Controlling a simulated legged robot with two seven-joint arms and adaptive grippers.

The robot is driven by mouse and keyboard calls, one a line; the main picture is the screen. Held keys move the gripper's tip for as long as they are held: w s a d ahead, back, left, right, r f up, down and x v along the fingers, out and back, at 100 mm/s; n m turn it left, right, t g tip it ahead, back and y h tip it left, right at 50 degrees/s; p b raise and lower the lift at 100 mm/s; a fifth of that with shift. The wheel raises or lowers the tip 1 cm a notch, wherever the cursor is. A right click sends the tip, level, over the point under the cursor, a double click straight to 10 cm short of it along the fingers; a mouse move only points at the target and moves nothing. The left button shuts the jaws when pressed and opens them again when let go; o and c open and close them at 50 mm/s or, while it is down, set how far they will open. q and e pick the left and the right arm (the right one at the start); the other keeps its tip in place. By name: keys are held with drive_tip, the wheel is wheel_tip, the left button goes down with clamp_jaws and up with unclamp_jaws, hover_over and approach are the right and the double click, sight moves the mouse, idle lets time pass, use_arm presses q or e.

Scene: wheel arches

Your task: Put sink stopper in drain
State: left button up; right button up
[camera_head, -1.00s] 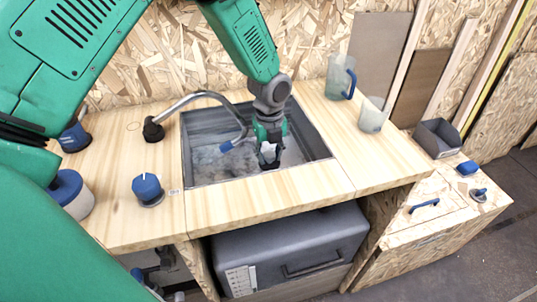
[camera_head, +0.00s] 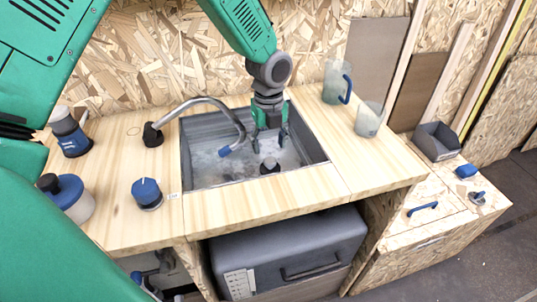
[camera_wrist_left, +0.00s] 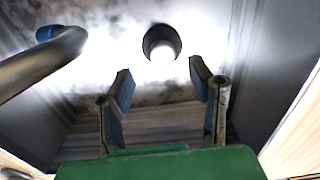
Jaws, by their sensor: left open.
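My left gripper (camera_head: 270,133) is open and empty inside the sink (camera_head: 245,184). Its two spread fingers also show in the left wrist view (camera_wrist_left: 162,92). A small dark stopper-like piece (camera_head: 270,166) stands on the sink floor, just in front of and below the fingers, apart from them. In the left wrist view a dark round rim with a pale centre (camera_wrist_left: 162,45) lies beyond the fingertips. I cannot tell how deep the piece sits in the drain, and the drain opening itself is not clearly visible. My right gripper is not in view.
The curved faucet (camera_head: 205,101) reaches over the sink from the left. A blue-topped knob (camera_head: 147,192) and bottles (camera_head: 70,132) are on the left counter. A jug (camera_head: 335,82) and a clear cup (camera_head: 369,119) stand on the right. The front counter strip is clear.

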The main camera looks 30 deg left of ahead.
sight(268, 158)
use_arm(q)
wheel_tip(268, 158, up, 6)
drive_tip(key=shift+a+p, duration=0.15)
drive_tip(key=shift+p, duration=0.15)
idle(0.3)
